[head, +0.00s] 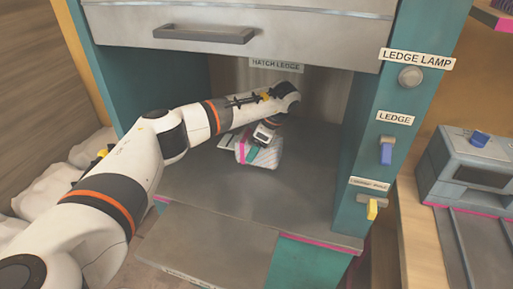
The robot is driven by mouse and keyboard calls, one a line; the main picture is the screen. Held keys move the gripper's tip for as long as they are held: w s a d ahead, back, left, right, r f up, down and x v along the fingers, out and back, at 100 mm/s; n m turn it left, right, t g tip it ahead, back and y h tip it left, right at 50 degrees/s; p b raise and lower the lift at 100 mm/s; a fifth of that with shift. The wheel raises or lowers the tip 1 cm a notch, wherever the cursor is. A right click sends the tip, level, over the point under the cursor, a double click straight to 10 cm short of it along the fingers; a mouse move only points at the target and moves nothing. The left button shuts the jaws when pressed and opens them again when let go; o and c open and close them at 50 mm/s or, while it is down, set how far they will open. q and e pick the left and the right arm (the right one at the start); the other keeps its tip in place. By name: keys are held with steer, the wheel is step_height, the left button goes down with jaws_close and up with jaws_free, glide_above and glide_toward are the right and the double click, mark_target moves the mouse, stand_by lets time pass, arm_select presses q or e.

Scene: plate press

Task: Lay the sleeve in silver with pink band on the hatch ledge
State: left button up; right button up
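A pale silver sleeve (264,158) with a pink band and a teal strip at its left end is inside the hatch, at the ledge (215,182). My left arm reaches in from the left, and my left gripper (252,143) points down at the sleeve and overlaps it. The fingertips are partly hidden against the sleeve, so I cannot tell whether they grip it. I also cannot tell whether the sleeve rests fully on the ledge. My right gripper is not in view.
A grey raised door with a handle (204,34) hangs above the opening. Teal side posts bound it. The right post (402,100) carries a round lamp (410,76), a blue switch (386,152) and a yellow switch (372,208). A grey machine (470,165) stands at right. The ledge's right part is clear.

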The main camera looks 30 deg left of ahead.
arm_select(q)
steer(key=shift+f, duration=0.5)
steer(key=shift+f, duration=0.15)
steer(key=o, duration=1.1)
steer(key=shift+o, duration=0.2)
steer(key=shift+r, duration=0.25)
steer(key=b+v, duration=0.1)
steer(key=v, duration=1.1)
steer(key=shift+f, duration=0.1)
